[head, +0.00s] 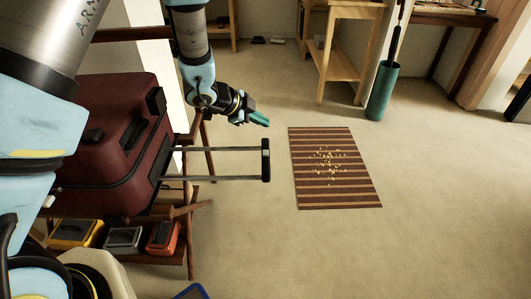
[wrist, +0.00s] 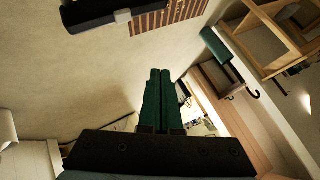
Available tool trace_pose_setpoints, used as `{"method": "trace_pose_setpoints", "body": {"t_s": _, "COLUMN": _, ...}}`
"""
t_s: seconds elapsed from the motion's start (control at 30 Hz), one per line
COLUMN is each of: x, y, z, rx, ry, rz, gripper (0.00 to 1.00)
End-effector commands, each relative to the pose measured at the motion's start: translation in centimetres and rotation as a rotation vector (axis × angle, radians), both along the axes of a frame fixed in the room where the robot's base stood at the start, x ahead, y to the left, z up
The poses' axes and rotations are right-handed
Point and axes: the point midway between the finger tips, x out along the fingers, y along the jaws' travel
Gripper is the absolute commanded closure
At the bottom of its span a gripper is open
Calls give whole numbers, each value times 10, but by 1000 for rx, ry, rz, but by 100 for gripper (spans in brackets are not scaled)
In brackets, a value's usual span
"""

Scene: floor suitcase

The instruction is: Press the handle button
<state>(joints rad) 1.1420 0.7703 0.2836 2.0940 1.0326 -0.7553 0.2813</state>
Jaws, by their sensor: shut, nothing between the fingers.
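The dark red suitcase (head: 105,140) lies on a wooden stand at the left in the head view. Its pull-out handle has two grey rods and a black grip (head: 265,160), extended to the right over the floor. In the wrist view, the black grip (wrist: 90,12) shows at the top left, with a light grey patch near it. I cannot tell whether that patch is the button. My gripper (head: 262,120) is above the grip in the head picture, apart from it. Its green fingers (wrist: 165,75) are shut together and empty in the wrist view.
A striped rug (head: 335,185) with small yellow bits lies right of the handle. A green bin (head: 382,92) with a long item inside stands behind. Yellow, grey and red boxes (head: 162,238) sit under the suitcase. Wooden shelves (head: 345,60) stand at the back. Floor right of the rug is clear.

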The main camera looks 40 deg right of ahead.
Motion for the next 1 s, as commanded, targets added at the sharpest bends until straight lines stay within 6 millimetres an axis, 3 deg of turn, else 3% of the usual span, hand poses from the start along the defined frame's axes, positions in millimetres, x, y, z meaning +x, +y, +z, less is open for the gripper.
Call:
{"method": "trace_pose_setpoints", "body": {"t_s": 0.6, "x": 0, "y": 0, "z": -75, "rx": 1, "ry": 0, "rz": 1, "gripper": 100}}
{"method": "trace_pose_setpoints", "body": {"t_s": 1.0, "x": 0, "y": 0, "z": -85, "rx": 1, "ry": 0, "rz": 1, "gripper": 100}}
